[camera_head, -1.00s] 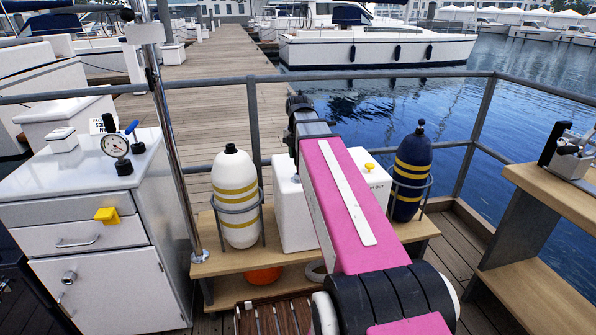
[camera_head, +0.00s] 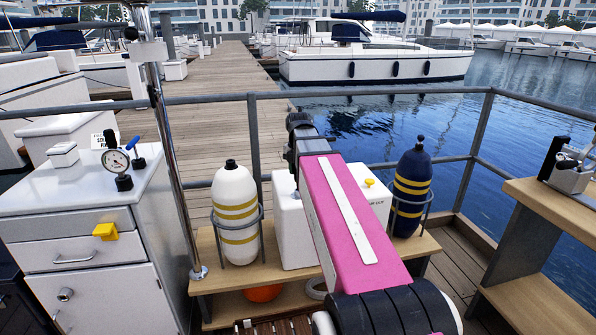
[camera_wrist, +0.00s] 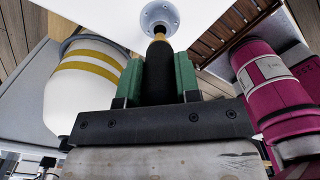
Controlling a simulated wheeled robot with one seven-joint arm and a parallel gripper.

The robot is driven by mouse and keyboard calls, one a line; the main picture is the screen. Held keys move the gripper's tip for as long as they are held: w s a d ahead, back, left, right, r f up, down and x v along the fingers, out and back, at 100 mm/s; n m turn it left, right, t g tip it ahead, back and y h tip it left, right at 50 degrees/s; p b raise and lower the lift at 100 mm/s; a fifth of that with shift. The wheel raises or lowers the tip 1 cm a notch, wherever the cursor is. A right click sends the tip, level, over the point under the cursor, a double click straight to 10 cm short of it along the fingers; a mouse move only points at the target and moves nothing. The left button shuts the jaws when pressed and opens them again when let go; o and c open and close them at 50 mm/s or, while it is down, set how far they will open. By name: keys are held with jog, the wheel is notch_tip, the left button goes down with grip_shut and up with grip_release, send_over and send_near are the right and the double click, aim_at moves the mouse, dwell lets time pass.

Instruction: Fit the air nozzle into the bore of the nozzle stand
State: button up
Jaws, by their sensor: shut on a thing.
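In the wrist view my gripper (camera_wrist: 158,80) has green fingers shut on the air nozzle (camera_wrist: 158,68), a dark body with a brass tip. The tip points at a round grey flange (camera_wrist: 149,12) on a white surface, which looks like the nozzle stand. In the head view my arm hides the gripper, nozzle and stand.
A white box (camera_head: 287,240) stands behind my arm on a wooden bench (camera_head: 210,280). A white banded cylinder (camera_head: 236,190) stands left, a dark blue one (camera_head: 412,175) right, both in ring holders. A cabinet (camera_head: 98,290) is at left, a wooden shelf unit (camera_head: 560,215) at right.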

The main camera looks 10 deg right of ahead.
jog(key=shift+f, duration=1.6)
jog(key=o, duration=1)
notch_tip(320, 180, up, 11)
jog(key=shift+f, duration=0.15)
jog(key=shift+s, duration=0.1)
dwell(0.3)
